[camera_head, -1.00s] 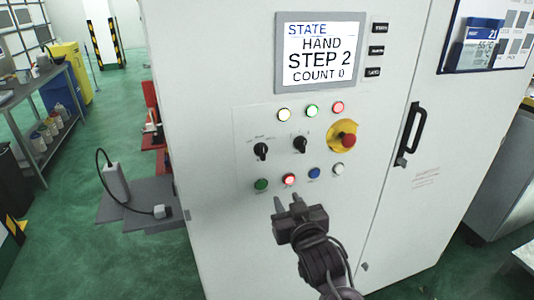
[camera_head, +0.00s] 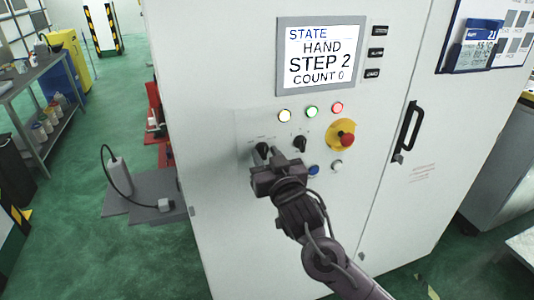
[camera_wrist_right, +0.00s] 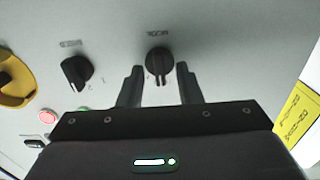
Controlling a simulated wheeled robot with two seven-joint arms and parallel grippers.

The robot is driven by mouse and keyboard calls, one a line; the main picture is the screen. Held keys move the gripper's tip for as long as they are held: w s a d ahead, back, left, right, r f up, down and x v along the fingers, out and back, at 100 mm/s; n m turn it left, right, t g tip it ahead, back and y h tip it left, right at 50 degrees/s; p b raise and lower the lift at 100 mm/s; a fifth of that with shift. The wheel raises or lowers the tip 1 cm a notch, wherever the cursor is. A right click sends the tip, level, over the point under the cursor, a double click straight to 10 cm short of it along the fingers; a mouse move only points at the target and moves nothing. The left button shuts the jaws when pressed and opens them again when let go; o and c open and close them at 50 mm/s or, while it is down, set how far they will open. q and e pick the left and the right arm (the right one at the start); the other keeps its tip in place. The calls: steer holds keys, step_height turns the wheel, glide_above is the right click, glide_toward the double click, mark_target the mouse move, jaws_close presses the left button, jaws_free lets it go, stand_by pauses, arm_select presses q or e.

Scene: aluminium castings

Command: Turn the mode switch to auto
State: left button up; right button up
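The mode switch (camera_head: 262,147) is a black rotary knob on the left of the white cabinet's panel. In the right wrist view the same mode switch (camera_wrist_right: 158,62) sits between the two fingertips, under its small printed label. My right gripper (camera_head: 269,157) is in front of the panel at this switch. In the wrist view the right gripper (camera_wrist_right: 158,80) is open, with a gap on each side of the knob. I cannot tell how deep the fingers reach around it. The screen (camera_head: 320,55) reads STATE HAND, STEP 2, COUNT 0. My left gripper is not in view.
A second black knob (camera_head: 300,143) is close to the right of the mode switch. A red emergency button (camera_head: 347,139) on a yellow base is farther right. Lit lamps (camera_head: 311,112) line up above. Blue (camera_head: 313,169) and white (camera_head: 337,167) buttons are below; others are hidden by my gripper.

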jaws_close()
steer(key=shift+m, duration=0.3)
steer(key=m, duration=0.4)
steer(key=shift+d+f+m, duration=0.1)
steer(key=shift+d+m, duration=0.05)
steer(key=shift+m, duration=1.95)
jaws_free()
